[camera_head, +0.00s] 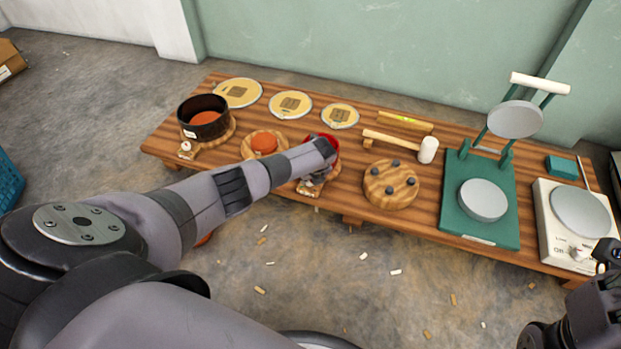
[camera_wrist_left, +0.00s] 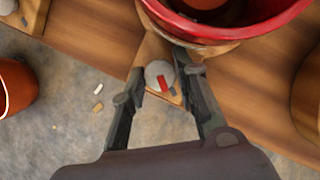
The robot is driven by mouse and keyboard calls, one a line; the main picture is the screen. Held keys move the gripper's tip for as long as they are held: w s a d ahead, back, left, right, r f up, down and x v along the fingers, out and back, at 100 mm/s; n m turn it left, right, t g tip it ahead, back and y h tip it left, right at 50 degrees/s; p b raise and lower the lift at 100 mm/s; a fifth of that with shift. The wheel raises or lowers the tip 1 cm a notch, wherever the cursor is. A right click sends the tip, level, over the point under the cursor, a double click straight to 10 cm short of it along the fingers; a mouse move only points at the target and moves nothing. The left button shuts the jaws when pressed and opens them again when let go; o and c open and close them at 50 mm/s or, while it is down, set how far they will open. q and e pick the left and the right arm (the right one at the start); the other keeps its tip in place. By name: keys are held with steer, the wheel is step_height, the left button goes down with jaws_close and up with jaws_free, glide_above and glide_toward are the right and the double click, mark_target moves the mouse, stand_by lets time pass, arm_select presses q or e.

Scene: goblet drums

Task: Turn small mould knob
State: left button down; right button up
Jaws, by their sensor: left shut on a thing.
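The small mould is a red round pot (camera_head: 332,146) on a wooden base, mostly behind my left arm in the head view; its red wall (camera_wrist_left: 240,31) fills the top of the left wrist view. Its knob (camera_wrist_left: 159,74) is pale grey with a red mark, on a wooden tab at the front of the base. My left gripper (camera_wrist_left: 163,82) has a finger on each side of the knob and is shut on it. My right gripper (camera_head: 585,300) shows only in part at the lower right corner; its jaws cannot be made out.
A dark pot (camera_head: 204,117) with its own knob (camera_head: 186,149) stands at the left. An orange pot (camera_wrist_left: 15,87) is below the table.

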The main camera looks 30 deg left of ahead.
arm_select(q)
steer(key=c, duration=1.3)
jaws_free()
steer(key=shift+r, duration=0.1)
steer(key=v, duration=1.1)
steer(key=shift+s+r, duration=0.15)
steer(key=shift+r, duration=0.25)
steer(key=shift+d, duration=0.1)
